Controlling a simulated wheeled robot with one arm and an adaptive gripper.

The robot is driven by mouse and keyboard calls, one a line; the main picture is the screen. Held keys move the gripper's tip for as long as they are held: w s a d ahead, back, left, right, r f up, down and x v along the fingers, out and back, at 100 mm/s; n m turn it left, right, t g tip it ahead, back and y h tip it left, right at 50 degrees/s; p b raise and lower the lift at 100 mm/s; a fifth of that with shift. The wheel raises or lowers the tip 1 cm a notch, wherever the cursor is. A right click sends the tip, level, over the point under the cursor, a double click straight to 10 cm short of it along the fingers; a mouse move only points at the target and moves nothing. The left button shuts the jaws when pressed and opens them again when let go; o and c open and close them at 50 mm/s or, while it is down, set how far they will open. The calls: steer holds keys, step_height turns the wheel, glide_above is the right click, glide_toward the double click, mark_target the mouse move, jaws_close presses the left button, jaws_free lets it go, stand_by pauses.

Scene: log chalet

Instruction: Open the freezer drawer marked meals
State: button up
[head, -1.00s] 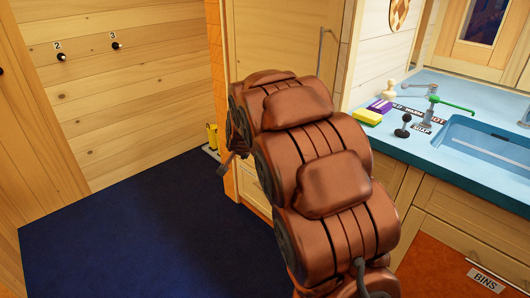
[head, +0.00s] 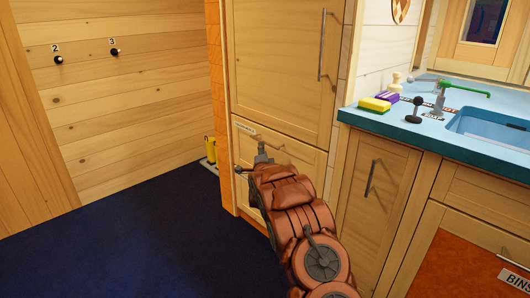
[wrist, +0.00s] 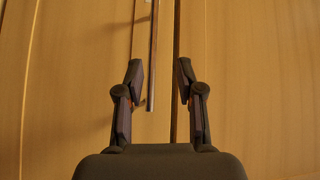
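The freezer drawer (head: 304,158) is a pale wood front low in the tall cabinet, under a larger door. A small white label (head: 245,128) sits at its upper left; its text is too small to read. My gripper (head: 262,150) is in front of the drawer's upper part, partly hidden by my arm. In the wrist view my gripper (wrist: 160,70) is open, its two fingers apart. A thin metal bar handle (wrist: 152,50) ends between the fingers in that picture, nearer the left one. I cannot tell whether the fingers touch it.
The upper door (head: 280,60) has a long vertical handle (head: 322,45). A blue counter (head: 400,128) with a sink and a yellow sponge (head: 375,105) is at right, above a cupboard (head: 370,205). A yellow object (head: 210,149) stands left of the cabinet. Dark blue floor (head: 130,235) is clear at left.

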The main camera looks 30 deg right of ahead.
steer(key=shift+m+h, duration=0.3)
steer(key=shift+m, duration=0.1)
steer(key=x, duration=0.2)
steer(key=f+b+x, duration=0.1)
steer(key=x, duration=0.2)
steer(key=d+x, duration=0.1)
steer(key=x, duration=0.1)
steer(key=shift+w+d+f+b, duration=0.1)
steer(key=shift+d+b, duration=0.05)
steer(key=shift+b, duration=0.2)
steer(key=shift+w+d, duration=0.1)
steer(key=shift+w, duration=0.1)
jaws_close()
stand_by(0.4)
